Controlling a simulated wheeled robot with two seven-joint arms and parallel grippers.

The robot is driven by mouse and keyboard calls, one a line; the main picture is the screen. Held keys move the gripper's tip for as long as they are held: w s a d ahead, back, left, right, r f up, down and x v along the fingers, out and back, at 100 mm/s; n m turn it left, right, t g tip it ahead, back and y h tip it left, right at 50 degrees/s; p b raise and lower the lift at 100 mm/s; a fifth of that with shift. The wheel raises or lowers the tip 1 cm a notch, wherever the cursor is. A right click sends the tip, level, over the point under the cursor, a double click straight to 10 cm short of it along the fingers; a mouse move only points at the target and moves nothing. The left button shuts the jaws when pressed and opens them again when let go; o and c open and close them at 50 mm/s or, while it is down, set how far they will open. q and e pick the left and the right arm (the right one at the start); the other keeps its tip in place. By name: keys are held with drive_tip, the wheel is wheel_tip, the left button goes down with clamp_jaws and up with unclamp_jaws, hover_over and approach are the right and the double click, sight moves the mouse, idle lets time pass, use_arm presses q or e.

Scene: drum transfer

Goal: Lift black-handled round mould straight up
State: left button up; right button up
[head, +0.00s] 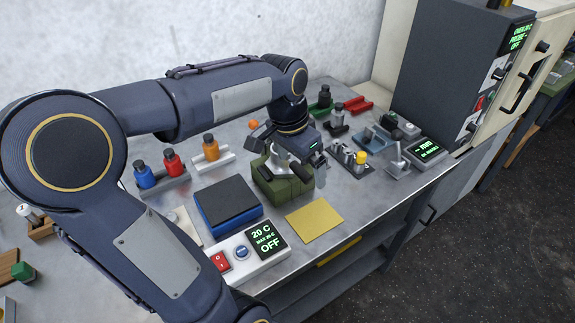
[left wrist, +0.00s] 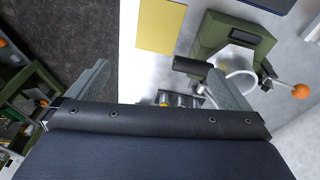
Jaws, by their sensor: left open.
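The round mould (left wrist: 240,80) is a pale, round piece in the left wrist view, set at a green block-shaped device (left wrist: 215,38). Its black handle (left wrist: 188,65) points left, close to the tip of one finger. The device's green body (head: 283,187) also shows in the head view, where my gripper hides most of the mould. My left gripper (left wrist: 156,68) is open, its fingers wide apart with nothing held between them. In the head view the left gripper (head: 308,166) is over the device. My right gripper is not in view.
An orange-knobbed lever (left wrist: 298,90) sticks out from the device. A yellow plate (head: 314,221) lies in front, and a blue block with a dark top (head: 228,203) stands to the left. Racks with coloured bottles (head: 172,162) stand behind. A tall grey cabinet (head: 450,65) is at right.

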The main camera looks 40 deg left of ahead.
use_arm(q)
drive_tip(key=m+g+y, duration=0.1)
drive_tip(key=g, duration=0.1)
hover_over(299, 167)
wheel_tip(299, 167, down, 3)
drive_tip(key=shift+f, duration=0.1)
wheel_tip(299, 167, down, 8)
drive_tip(key=shift+r, duration=0.15)
drive_tip(key=shift+w, duration=0.1)
drive_tip(key=c, duration=1.2)
